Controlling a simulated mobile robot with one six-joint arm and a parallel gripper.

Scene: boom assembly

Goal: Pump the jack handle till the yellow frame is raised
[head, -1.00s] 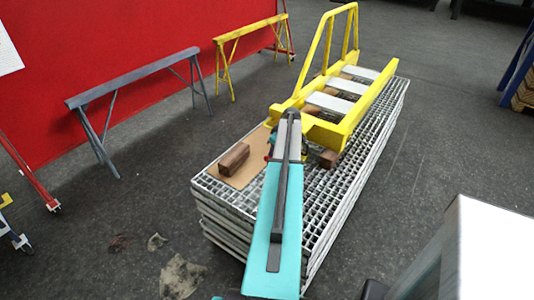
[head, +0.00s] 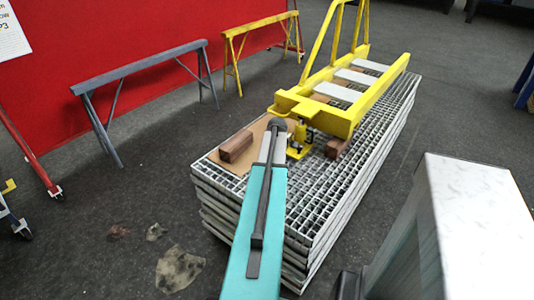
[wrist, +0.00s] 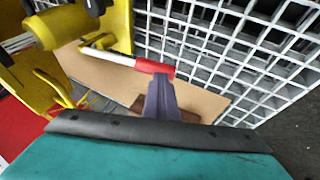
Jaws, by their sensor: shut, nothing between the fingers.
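The yellow frame (head: 340,117) with pale cross slats lies over the far part of the grating stack, its near end above the yellow jack (head: 300,138). The jack also fills the upper left of the wrist view (wrist: 62,28). The jack handle (wrist: 122,59), a white bar with a red end, reaches right from the jack in the wrist view. My gripper (wrist: 161,82) is shut and empty, its tip at the red end; I cannot tell if they touch. In the head view my arm hides the handle.
The grating stack (head: 318,207) carries a brown cardboard sheet (head: 252,131), a wooden block (head: 236,146) and another block (head: 336,147) by the frame. Grey (head: 140,66) and yellow (head: 262,30) trestles stand by the red wall. A white-topped box (head: 480,200) is at right.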

